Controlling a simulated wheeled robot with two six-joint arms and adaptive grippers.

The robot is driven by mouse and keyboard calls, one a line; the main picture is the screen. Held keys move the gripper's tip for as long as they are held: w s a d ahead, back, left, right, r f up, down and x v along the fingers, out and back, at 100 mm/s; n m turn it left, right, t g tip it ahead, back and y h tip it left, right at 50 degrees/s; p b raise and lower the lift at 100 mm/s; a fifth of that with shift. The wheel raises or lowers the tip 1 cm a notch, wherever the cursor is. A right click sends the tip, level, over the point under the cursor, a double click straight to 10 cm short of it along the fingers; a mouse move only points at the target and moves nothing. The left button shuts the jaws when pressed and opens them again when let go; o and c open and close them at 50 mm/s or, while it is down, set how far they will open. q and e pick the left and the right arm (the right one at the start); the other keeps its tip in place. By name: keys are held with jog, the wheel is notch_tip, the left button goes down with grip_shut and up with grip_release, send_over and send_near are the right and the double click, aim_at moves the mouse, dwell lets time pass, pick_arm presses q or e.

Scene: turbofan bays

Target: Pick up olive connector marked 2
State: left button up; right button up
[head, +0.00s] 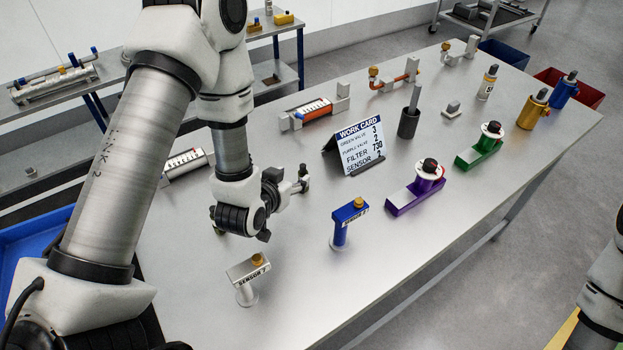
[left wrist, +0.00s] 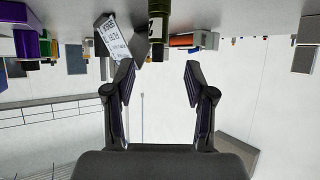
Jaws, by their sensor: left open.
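The olive connector marked 2 (left wrist: 157,28) shows in the left wrist view, which sees the table inverted. It is a dark olive upright piece with a pale label bearing a 2. It appears centred between the fingers, at or just beyond their tips; I cannot tell the exact distance. My left gripper (left wrist: 158,68) is open and empty, fingers either side of that line. In the head view my left gripper (head: 284,184) is low over the middle of the table, and the connector is mostly hidden by it. My right gripper is out of view.
The work card (head: 358,149) stands right of the gripper. A blue sensor (head: 341,230) and a white sensor marked 7 (head: 246,284) stand nearer. Purple (head: 414,192) and green (head: 480,150) valves are to the right.

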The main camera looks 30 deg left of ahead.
aim_at(302, 173)
pick_arm(q)
jog(key=shift+w+f, duration=0.1)
jog(key=shift+w, duration=0.3)
jog(key=p+x, duration=0.3)
jog(key=x, duration=0.3)
jog(key=shift+w+d+f, duration=0.1)
jog(key=shift+f, duration=0.1)
jog(key=shift+w+f, duration=0.15)
grip_shut()
